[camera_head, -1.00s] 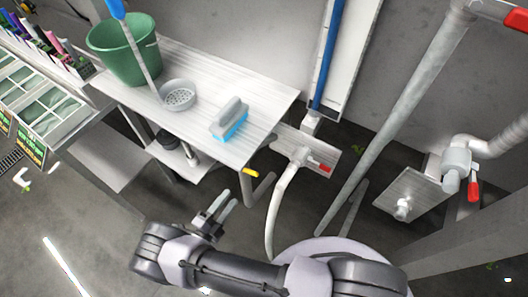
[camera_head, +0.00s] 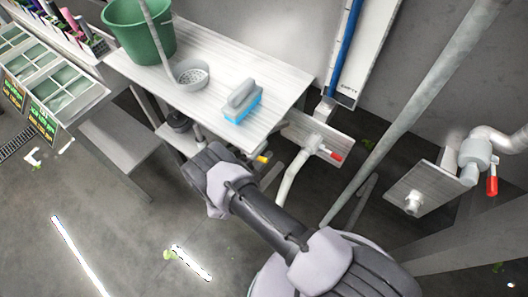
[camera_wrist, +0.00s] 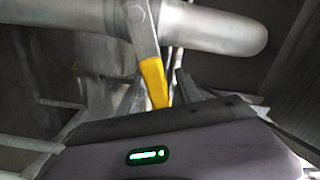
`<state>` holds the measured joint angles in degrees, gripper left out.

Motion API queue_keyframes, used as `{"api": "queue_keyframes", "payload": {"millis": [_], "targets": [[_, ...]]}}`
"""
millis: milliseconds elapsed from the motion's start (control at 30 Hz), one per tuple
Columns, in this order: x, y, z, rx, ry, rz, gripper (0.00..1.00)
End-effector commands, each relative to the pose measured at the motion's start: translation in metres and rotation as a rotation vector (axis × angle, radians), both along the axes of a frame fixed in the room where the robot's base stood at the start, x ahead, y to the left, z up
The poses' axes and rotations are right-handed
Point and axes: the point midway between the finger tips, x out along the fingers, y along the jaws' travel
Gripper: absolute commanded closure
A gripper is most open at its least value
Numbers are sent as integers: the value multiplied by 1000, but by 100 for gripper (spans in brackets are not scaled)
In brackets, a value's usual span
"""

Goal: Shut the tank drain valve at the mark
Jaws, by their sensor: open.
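The drain valve's lever has a yellow grip (camera_head: 262,158), which shows below the front edge of the bench. In the wrist view the yellow grip (camera_wrist: 154,82) hangs from a grey metal lever in front of a light pipe (camera_wrist: 205,28). My gripper (camera_wrist: 158,88) is open, with the grip's lower end between or just in front of its fingers; contact cannot be told. In the head view my wrist hides the fingers. A gauge board (camera_head: 368,50) with a blue column (camera_head: 347,48) stands on the wall, with a small label, apparently "EMPTY", near its lower end.
The bench (camera_head: 285,85) above carries a green bucket (camera_head: 138,35), a grey strainer (camera_head: 192,76) and a blue-bristled brush (camera_head: 242,102). Red-handled valves (camera_head: 336,157) (camera_head: 491,185) sit to the right. A slanting pipe (camera_head: 425,115) crosses the right side. Floor at lower left is largely clear.

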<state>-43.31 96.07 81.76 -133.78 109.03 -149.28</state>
Motion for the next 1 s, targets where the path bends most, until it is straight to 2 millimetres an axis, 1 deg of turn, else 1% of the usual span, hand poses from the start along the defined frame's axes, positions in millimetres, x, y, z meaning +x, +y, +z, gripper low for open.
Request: {"api": "queue_keyframes", "payload": {"millis": [67, 167, 200, 300, 1000], "targets": [[0, 0, 0, 0, 0, 0, 58], [0, 0, 0, 0, 0, 0, 76], [0, 0, 0, 0, 0, 0, 84], [0, 0, 0, 0, 0, 0, 100], [-1, 0, 0, 0, 0, 0, 100]]}}
